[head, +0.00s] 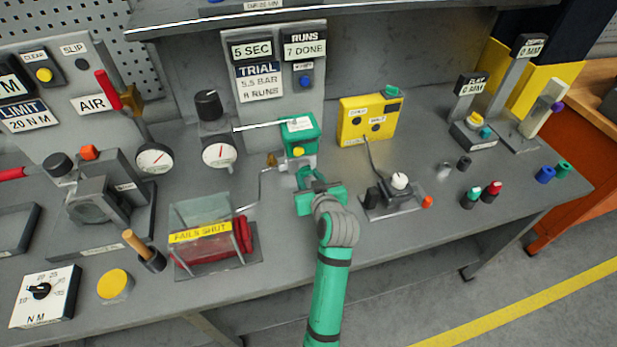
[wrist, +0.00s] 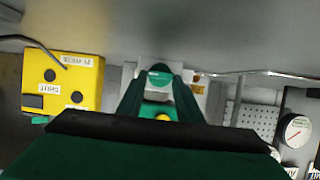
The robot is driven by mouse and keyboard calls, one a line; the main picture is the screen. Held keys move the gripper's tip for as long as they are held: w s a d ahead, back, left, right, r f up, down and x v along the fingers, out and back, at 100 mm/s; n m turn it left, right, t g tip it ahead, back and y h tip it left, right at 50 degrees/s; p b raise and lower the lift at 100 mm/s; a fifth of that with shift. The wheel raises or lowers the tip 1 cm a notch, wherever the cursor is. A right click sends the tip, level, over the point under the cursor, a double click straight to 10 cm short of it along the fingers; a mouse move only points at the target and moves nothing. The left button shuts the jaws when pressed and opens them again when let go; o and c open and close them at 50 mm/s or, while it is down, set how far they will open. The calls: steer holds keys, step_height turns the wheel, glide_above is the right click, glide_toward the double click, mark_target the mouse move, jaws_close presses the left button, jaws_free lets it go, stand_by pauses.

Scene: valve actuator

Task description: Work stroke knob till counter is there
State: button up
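A small yellow knob (head: 298,152) sits on the front of a green block (head: 301,128) with a white label. I cannot read a stroke label on it. The counter display (head: 304,48) on the grey panel reads "RUNS 7 DONE". My gripper (head: 304,176) is just in front of and below the green block, fingers toward it. In the wrist view, the yellow knob (wrist: 163,117) shows between the two separated fingers of my gripper (wrist: 160,78). I see no object gripped; fingertip contact with the block cannot be told.
The trial card (head: 261,84) reads "5.5 BAR 8 RUNS". A blue button (head: 305,81) is below the counter. A yellow box (head: 367,121) stands right of the green block, a pressure gauge (head: 219,152) left. A clear-covered red part (head: 215,245) and a white-knobbed box (head: 392,196) flank my arm.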

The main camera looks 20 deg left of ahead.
steer(key=shift+c, duration=0.4)
steer(key=n, duration=0.1)
steer(key=n+h, duration=0.1)
steer(key=t, duration=0.1)
steer(key=shift+s+a+n+h, duration=0.25)
steer(key=shift+a+n+h, duration=0.05)
steer(key=shift+n, duration=0.1)
steer(key=shift+s+a+f+n+t+h, duration=0.15)
steer(key=shift+n+t+h, duration=0.25)
steer(key=shift+n, duration=0.4)
steer(key=shift+a+f+n+t+h, duration=0.1)
steer(key=shift+n+t+h, duration=0.2)
steer(key=shift+n+t, duration=0.35)
steer(key=shift+n, duration=0.25)
steer(key=o, duration=1.1)
